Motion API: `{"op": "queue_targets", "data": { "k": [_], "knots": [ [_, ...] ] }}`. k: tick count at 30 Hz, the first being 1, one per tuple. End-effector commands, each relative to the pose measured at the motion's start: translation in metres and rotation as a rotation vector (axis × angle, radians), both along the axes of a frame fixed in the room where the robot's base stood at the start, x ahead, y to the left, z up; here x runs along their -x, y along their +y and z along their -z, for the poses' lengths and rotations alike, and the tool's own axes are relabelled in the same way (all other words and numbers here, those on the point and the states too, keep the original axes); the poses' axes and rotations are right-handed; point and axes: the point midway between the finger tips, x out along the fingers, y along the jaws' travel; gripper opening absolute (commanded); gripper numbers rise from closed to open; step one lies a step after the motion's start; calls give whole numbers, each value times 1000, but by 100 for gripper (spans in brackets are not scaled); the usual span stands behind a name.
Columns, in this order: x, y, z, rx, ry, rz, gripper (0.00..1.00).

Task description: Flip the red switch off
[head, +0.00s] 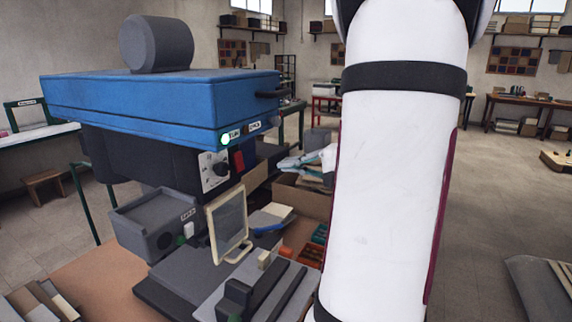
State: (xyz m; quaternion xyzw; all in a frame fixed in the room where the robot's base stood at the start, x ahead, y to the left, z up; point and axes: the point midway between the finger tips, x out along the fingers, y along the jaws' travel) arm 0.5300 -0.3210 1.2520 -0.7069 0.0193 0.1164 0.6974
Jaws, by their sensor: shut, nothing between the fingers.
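The red switch (239,160) is a small upright rocker on the right end of the machine's front, just beside the pale dial panel (214,170). Which way it is tipped cannot be told. A green lamp (225,139) glows on the edge of the blue machine cover (160,95) above it. My gripper (281,164), with teal fingers, is to the right of the switch at about the same height in the picture. It is shut and empty, with a visible gap to the switch. My white arm hides what lies behind it.
A clear framed guard (228,223) hangs below the switch, above the grey machine base (180,290). A grey box (160,225) is mounted at the left. A cardboard box (300,198) stands behind and below my gripper. Open floor lies at the right.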

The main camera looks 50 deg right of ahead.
Motion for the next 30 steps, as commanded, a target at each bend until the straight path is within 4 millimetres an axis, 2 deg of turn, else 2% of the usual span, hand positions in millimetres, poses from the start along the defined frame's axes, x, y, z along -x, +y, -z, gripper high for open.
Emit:
{"op": "queue_targets", "data": {
  "k": [9,15,21,30],
  "knots": [
    [-61,10,11,-2,0,-5,0],
    [-92,14,18,-3,1,-4,0],
    [-109,16,21,0,0,-2,0],
    [-113,16,22,0,-1,-1,0]
  ]
}}
